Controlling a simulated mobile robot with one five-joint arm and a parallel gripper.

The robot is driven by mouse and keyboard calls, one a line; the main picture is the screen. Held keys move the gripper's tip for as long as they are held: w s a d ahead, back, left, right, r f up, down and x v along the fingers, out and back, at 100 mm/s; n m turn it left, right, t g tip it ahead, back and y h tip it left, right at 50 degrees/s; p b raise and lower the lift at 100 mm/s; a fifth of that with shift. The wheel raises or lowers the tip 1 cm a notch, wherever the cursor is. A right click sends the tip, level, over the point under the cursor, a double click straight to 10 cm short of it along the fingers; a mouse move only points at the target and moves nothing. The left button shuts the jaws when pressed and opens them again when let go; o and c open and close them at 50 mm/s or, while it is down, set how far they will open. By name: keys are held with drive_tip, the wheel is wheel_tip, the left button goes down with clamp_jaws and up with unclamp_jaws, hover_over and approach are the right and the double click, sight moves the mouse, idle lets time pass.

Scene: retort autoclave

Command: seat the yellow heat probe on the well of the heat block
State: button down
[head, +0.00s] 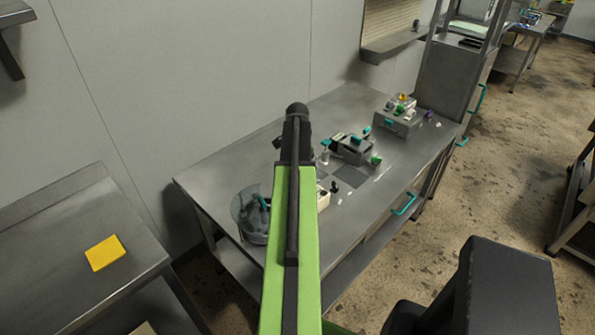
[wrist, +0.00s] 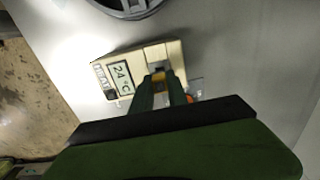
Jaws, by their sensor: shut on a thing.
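The heat block (wrist: 140,62) is a cream box with a display reading 24 °C, in the upper middle of the wrist view. In the head view, part of it (head: 323,199) shows just right of my arm. My gripper (wrist: 161,84) is shut on the yellow heat probe (wrist: 159,76), of which only a small yellow part shows between the fingertips. The fingertips are over the block's right part, by a grey fitting that may be the well. I cannot tell whether the probe touches the well. In the head view my arm hides the probe and fingertips.
A clear round vessel (head: 249,215) stands on the steel bench (head: 230,170), left of my arm. Grey devices with teal parts (head: 352,149) and (head: 398,121) stand farther back. A yellow square (head: 105,253) lies on the left table.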

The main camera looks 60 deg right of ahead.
idle(0.4)
drive_tip(key=shift+f+b, duration=0.65)
drive_tip(key=shift+f, duration=0.05)
drive_tip(key=shift+f, duration=0.2)
idle(0.4)
drive_tip(key=shift+f+b, duration=0.3)
drive_tip(key=shift+b, duration=0.2)
drive_tip(key=shift+f, duration=0.15)
idle(0.4)
drive_tip(key=c, duration=0.8)
unclamp_jaws()
